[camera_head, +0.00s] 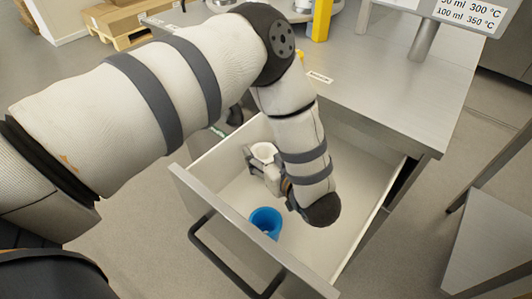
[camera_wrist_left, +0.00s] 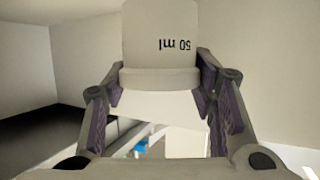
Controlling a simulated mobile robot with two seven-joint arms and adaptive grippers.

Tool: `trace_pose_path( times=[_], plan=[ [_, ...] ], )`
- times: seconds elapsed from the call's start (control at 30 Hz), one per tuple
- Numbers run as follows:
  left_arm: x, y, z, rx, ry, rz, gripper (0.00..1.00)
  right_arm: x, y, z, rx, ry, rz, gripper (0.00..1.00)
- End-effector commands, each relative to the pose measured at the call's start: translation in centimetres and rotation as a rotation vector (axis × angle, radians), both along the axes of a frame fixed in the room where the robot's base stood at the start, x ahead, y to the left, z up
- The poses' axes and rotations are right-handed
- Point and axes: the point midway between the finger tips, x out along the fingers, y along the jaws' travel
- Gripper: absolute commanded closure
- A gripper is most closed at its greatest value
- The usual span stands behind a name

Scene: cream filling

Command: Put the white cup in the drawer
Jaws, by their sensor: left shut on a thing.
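The white cup (camera_head: 263,150) is held in my left gripper (camera_head: 261,163), inside the outline of the open drawer (camera_head: 225,157) in the head view. In the left wrist view the cup (camera_wrist_left: 160,35) fills the top middle, with a "50 ml" label that reads upside down. The fingers of my left gripper (camera_wrist_left: 160,78) are shut on the cup from both sides. The cup's height above the drawer floor is hard to tell. My right gripper is in neither view.
A blue cup (camera_head: 265,222) stands in the drawer near its front, by the black handle (camera_head: 222,255). The metal counter (camera_head: 390,95) lies behind and right of the drawer. Bare drawer floor shows around the blue cup. A grey table (camera_head: 490,240) stands at the right.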

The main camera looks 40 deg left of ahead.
Motion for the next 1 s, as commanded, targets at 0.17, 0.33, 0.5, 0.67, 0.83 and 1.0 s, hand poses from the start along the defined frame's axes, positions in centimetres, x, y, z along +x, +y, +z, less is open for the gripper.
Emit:
trace_pose_path(
  times=[0.17,0.33,0.5,0.67,0.83,1.0],
  plan=[
    [0.0,0.0,-0.3,0.000,0.000,0.000,0.80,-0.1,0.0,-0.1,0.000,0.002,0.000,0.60],
    [0.0,0.0,-0.8,0.000,0.001,0.000,0.80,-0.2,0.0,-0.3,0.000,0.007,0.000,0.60],
    [0.0,0.0,-1.1,0.000,0.000,0.000,0.80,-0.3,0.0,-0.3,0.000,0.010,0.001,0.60],
    [0.0,0.0,-1.0,0.000,0.000,-0.001,0.29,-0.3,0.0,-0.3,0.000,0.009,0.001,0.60],
    [0.0,0.0,-1.0,0.000,-0.001,0.000,0.29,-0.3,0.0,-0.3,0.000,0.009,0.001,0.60],
    [0.1,0.0,0.2,-0.001,-0.006,0.000,0.29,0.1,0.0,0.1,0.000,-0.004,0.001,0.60]
  ],
)
